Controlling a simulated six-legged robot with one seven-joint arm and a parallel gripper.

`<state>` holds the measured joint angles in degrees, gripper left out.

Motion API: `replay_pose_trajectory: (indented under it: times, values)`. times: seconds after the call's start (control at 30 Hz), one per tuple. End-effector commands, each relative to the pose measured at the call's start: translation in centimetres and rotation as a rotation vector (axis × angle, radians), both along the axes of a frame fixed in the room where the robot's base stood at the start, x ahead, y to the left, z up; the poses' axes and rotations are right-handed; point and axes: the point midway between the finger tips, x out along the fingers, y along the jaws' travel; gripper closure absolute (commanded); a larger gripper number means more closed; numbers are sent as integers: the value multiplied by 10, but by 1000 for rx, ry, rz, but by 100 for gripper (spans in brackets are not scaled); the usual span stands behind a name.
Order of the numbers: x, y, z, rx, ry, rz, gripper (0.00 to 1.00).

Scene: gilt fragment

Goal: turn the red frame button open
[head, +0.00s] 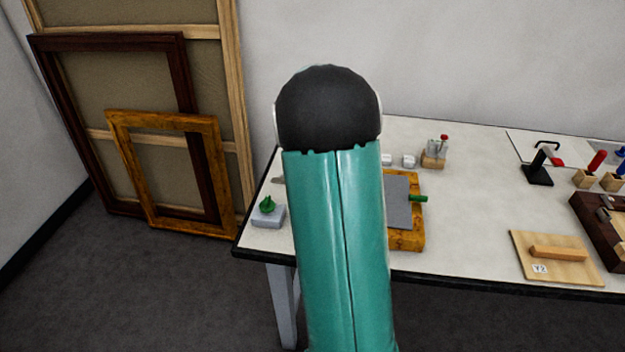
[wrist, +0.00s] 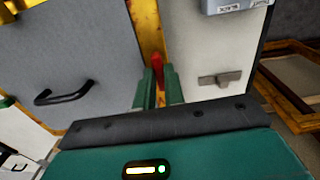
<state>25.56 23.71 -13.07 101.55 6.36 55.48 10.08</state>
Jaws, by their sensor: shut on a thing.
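The gilt frame (head: 408,241) lies flat on the table, partly hidden by my arm in the head view. Its grey back panel (head: 398,212) has a black handle (wrist: 62,97) in the wrist view. The red frame button (wrist: 157,67) sits at the gilt frame rail (wrist: 146,22), between the green fingers of my gripper (wrist: 157,88). My gripper is shut on it. The red button and my gripper are hidden behind my arm in the head view. A green button (head: 418,198) sits on the frame's right side.
A grey block with a green knob (head: 267,214) stands at the table's left end. A Y2 board (head: 525,252) and a dark frame (head: 596,222) lie to the right. Frames (head: 165,122) lean on the wall at left. A small grey piece (wrist: 220,78) lies beside the gilt frame.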

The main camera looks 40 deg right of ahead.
Motion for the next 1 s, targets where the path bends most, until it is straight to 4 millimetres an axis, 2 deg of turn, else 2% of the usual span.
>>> replay_pose_trajectory:
  times: [0.57,0.6,0.7,1.0]
  values:
    - [1,-1,2,-2,-4,-36,100]
    - [1,-1,2,-2,-4,-36,83]
    - [1,-1,2,-3,-3,-36,67]
    - [0,0,2,-2,-1,-35,67]
